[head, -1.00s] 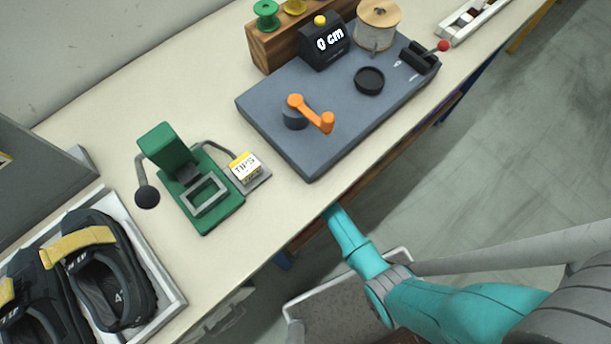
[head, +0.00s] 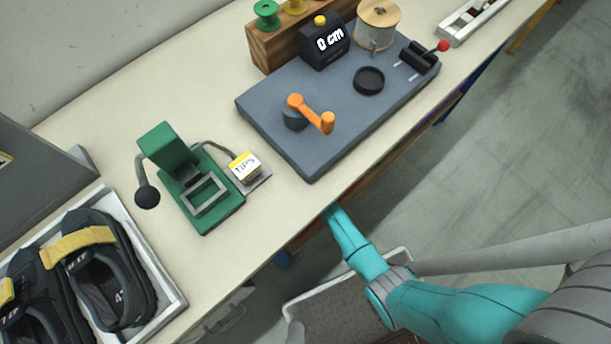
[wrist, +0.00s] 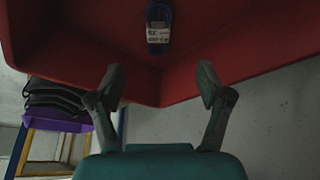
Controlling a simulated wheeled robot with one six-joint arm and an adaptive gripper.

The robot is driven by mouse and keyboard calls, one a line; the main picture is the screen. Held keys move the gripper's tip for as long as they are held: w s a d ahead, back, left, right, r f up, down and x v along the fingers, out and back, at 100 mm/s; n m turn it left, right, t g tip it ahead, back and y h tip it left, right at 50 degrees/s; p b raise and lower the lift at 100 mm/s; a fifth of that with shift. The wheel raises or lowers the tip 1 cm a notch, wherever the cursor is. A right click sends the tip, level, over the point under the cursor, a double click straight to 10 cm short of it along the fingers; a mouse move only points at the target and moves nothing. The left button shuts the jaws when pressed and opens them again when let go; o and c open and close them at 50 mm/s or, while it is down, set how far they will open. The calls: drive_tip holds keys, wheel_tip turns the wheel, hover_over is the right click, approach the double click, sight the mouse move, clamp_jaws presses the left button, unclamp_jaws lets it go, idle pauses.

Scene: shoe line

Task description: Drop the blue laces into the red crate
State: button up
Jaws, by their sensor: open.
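The red crate (wrist: 235,45) fills the upper part of the wrist view. The blue laces (wrist: 158,16), a dark blue bundle with a white printed label, show against the crate's red inside at the top middle. My gripper (wrist: 161,82) is open and empty, its two fingers apart at the crate's near edge. The laces are beyond the fingertips and apart from them. Neither the laces nor the crate can be made out in the head view, where my gripper is hidden below the bench edge.
In the head view the bench holds a green press (head: 190,178), a TIPS box (head: 245,167), a grey winding board (head: 265,112) with an orange crank, and a tray (head: 172,296) with dark shoes. In the wrist view a purple bin (wrist: 55,123) stands at left on a yellow and blue frame.

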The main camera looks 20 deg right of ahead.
drive_tip(key=v, duration=0.6)
drive_tip(key=shift+r, duration=0.35)
drive_tip(key=shift+s, duration=0.1)
